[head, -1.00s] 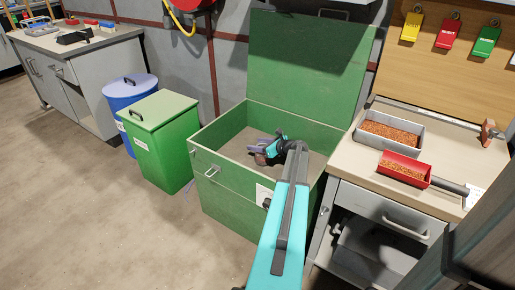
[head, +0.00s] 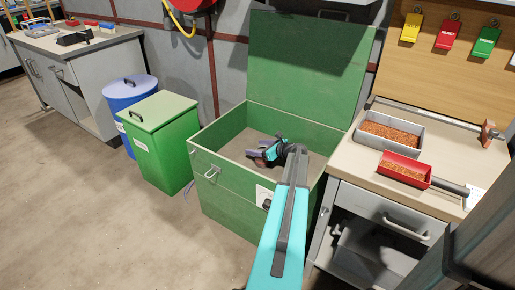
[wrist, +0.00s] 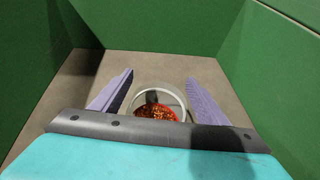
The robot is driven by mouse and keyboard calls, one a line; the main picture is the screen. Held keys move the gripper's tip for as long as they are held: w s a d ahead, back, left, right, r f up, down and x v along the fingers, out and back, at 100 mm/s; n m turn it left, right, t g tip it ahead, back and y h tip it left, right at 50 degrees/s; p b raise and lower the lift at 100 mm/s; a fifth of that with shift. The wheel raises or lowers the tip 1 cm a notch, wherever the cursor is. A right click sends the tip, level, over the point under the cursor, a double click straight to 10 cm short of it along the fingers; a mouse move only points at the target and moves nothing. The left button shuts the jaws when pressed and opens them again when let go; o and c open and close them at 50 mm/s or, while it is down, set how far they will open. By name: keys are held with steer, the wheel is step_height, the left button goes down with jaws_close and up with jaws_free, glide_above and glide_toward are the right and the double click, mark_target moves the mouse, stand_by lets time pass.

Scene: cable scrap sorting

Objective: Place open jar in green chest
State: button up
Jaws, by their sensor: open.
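The green chest (head: 229,207) stands with its lid raised, and its grey floor shows inside. The open jar (wrist: 181,99) is round with a pale rim and holds reddish granules. In the wrist view it is between my gripper's two purple fingers, over the chest floor, with its lower part hidden by my wrist. My gripper (wrist: 160,80) is open, with a gap visible between the jar and the fingers. In the head view my gripper (head: 258,152) is down inside the chest, and I cannot make out the jar there.
A green lidded bin (head: 160,145) and a blue bin (head: 122,99) stand left of the chest. On the right, a workbench (head: 346,158) carries a grey tray (head: 381,147) and a red scoop (head: 425,174) with granules. The floor at left is clear.

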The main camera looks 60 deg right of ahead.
steer(key=shift+r, duration=0.1)
steer(key=shift+p+v, duration=0.8)
steer(key=shift+v, duration=3)
steer(key=shift+w, duration=0.1)
